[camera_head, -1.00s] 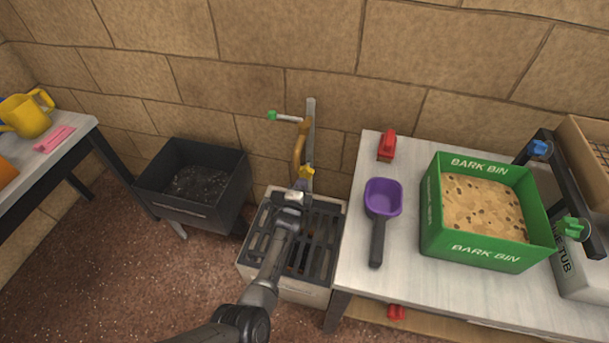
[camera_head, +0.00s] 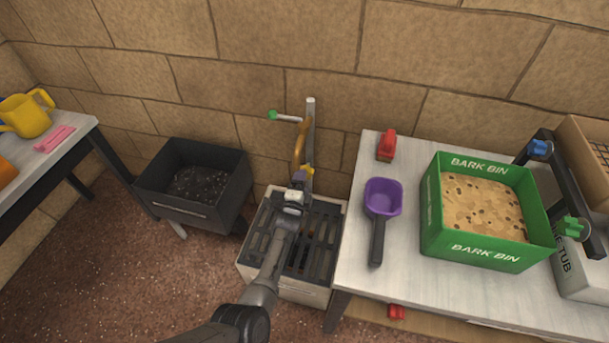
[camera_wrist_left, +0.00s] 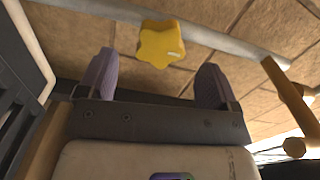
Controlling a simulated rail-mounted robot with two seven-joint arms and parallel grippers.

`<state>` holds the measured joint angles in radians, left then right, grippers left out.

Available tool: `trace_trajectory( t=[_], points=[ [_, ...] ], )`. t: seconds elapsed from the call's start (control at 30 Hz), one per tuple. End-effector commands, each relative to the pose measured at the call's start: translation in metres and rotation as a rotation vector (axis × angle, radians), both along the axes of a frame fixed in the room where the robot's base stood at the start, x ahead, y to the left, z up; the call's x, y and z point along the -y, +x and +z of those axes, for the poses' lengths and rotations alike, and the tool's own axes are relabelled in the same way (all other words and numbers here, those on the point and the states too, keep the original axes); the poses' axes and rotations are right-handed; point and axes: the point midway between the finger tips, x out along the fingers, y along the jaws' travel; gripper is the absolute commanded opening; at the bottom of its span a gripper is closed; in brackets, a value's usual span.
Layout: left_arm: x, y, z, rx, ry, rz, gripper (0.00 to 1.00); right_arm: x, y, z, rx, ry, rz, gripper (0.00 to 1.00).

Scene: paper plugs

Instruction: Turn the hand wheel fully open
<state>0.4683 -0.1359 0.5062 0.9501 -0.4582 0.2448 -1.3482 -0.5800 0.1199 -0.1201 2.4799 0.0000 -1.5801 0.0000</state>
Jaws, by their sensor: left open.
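The hand wheel (camera_head: 308,171) is small, yellow and lobed, on an upright grey pipe (camera_head: 310,125) above a slotted drain. In the left wrist view the wheel (camera_wrist_left: 161,44) shows ahead of the fingers, roughly midway between them, with a pale mark on its face. My left gripper (camera_head: 299,178) is close beside the wheel. In the left wrist view its two purple fingers (camera_wrist_left: 158,66) are apart with nothing held. A brass spout (camera_head: 299,148) curves on the pipe, also visible at right in the wrist view (camera_wrist_left: 287,100). My right gripper is not in view.
A green-tipped lever (camera_head: 273,115) sticks out left near the pipe's top. The drain box (camera_head: 326,238) stands below, a dark bin (camera_head: 165,205) left of it. On the table at right are a purple scoop (camera_head: 383,197), a red object (camera_head: 387,146) and a green bark bin (camera_head: 486,250).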

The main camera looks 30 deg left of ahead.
Motion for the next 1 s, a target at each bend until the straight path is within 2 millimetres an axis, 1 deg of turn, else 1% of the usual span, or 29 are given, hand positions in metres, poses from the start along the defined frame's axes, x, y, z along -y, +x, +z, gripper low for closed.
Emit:
trace_trajectory(
  t=[0.4,0.57,0.73,1.0],
  points=[
    [0.000,0.000,0.000,0.000,0.000,0.000,0.85,0.000,0.000,0.000,0.000,0.000,0.000,0.43],
    [0.001,-0.003,0.001,-0.001,0.000,0.000,0.85,0.000,0.000,0.003,0.000,0.000,0.000,0.43],
    [0.003,-0.010,0.002,0.000,0.000,0.000,0.85,0.000,0.000,0.011,0.000,0.000,0.000,0.43],
    [0.009,-0.028,0.002,-0.002,-0.001,0.000,0.85,0.000,0.000,0.025,0.000,0.000,0.000,0.43]
  ],
)
